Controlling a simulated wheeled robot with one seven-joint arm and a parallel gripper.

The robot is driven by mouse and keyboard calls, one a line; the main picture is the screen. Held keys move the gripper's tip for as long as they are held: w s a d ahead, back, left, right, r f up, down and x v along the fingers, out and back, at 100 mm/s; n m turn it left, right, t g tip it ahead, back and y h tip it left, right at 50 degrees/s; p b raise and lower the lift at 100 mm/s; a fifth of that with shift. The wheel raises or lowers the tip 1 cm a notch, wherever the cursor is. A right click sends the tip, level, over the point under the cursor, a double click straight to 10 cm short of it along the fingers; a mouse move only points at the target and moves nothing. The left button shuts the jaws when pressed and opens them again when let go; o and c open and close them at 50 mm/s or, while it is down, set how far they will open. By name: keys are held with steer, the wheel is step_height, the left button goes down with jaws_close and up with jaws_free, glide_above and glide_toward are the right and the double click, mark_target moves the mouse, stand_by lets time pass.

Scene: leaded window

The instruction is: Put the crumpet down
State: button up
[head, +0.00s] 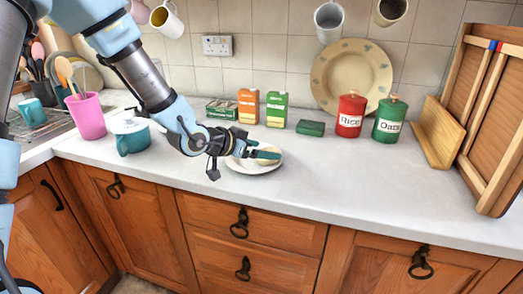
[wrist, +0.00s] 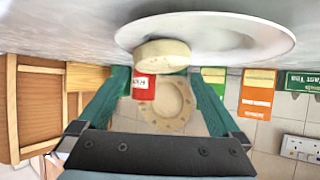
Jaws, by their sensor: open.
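The crumpet (wrist: 162,54), a pale thick round, sits on the white plate (wrist: 245,38), which shows upside down in the wrist view. In the head view the crumpet (head: 266,162) shows on the plate (head: 246,170), partly hidden by my gripper (head: 266,154). My gripper's teal fingers (wrist: 158,76) are apart, one to each side of the crumpet, with the crumpet at about their tips. Nothing is clamped between them. Whether a finger touches the crumpet is unclear.
Behind the plate stand an orange carton (head: 248,106), a green carton (head: 277,109) and a low green box (head: 310,128). Red (head: 350,116) and green (head: 389,120) canisters stand to the right, a teal pot (head: 130,137) to the left. The front-right counter (head: 370,185) is clear.

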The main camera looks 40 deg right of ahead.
steer(key=v, duration=1.1)
steer(key=shift+a, duration=0.4)
steer(key=shift+r, duration=0.1)
steer(key=w+a+f+n+t+y, duration=0.1)
steer(key=w+a, duration=0.1)
steer(key=a, duration=0.1)
steer(key=w+a+n+t+y, duration=0.1)
steer(key=w+a, duration=0.1)
steer(key=w, duration=0.1)
steer(key=w+a+f+n+t+y, duration=0.1)
steer(key=w+a, duration=0.1)
steer(key=a, duration=0.1)
steer(key=shift+w+a+f+n+y, duration=0.3)
steer(key=shift+w+a+f, duration=0.05)
steer(key=shift+w, duration=0.05)
steer(key=w+a+f+n+t+y, duration=0.1)
steer(key=a+n+y, duration=0.3)
steer(key=a, duration=0.7)
steer(key=w+a+n+y, duration=0.2)
steer(key=a+n+y, duration=0.15)
steer(key=a, duration=0.65)
steer(key=s+a+n+g, duration=0.2)
steer(key=s+a+n, duration=0.3)
steer(key=a, duration=0.3)
steer(key=shift+s+r+g+y, duration=0.25)
steer(key=shift+s+g+y, duration=0.2)
steer(key=shift+s, duration=0.45)
